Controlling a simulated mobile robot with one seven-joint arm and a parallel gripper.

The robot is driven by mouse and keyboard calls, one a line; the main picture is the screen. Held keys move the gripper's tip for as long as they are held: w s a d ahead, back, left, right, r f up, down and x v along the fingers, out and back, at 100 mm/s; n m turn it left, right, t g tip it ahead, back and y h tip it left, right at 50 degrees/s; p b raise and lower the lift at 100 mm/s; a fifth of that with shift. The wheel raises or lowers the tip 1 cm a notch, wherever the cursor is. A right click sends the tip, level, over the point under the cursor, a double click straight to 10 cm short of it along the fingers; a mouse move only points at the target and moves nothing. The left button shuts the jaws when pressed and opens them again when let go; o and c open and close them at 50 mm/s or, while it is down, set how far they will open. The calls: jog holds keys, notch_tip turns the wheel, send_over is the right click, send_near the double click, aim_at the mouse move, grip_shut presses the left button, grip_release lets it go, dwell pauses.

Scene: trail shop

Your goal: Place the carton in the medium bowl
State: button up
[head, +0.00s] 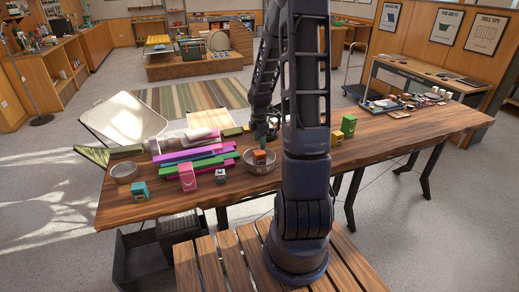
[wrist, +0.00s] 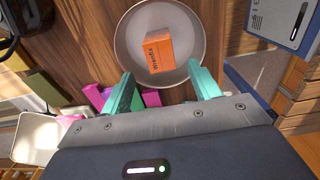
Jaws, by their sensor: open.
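An orange carton (wrist: 160,50) with dark lettering lies inside a round metal bowl (wrist: 122,42) in the wrist view. In the head view the same bowl (head: 262,170) stands on the wooden table with the orange carton (head: 260,156) in it. My gripper (wrist: 162,82) is open, its teal fingers apart at the bowl's near rim, with nothing between them. The carton is apart from the fingers. In the head view my gripper (head: 263,135) is just behind and above the bowl. A smaller bowl (head: 124,178) stands at the table's left; I cannot tell which one is medium.
A pink box (head: 187,177), a teal box (head: 141,191) and a small grey box (head: 220,176) stand at the front left. Long purple and green packs (head: 195,155) lie behind them. Green (head: 349,125) and yellow (head: 337,139) boxes stand right of my arm. The table's right middle is fairly clear.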

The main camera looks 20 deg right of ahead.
aim_at(259, 152)
jog(key=s+a+r+m+t, duration=0.15)
jog(key=s+r+m, duration=0.3)
jog(key=r, duration=0.55)
jog(key=s+a+r+m+t, duration=0.1)
jog(key=s+a+r+m, duration=0.25)
jog(key=s+r, duration=0.45)
jog(key=s+a+r+m+t, duration=0.2)
jog(key=s+r+m, duration=0.7)
jog(key=s, duration=0.5)
jog(key=shift+r+m, duration=0.25)
jog(key=shift+m, duration=0.25)
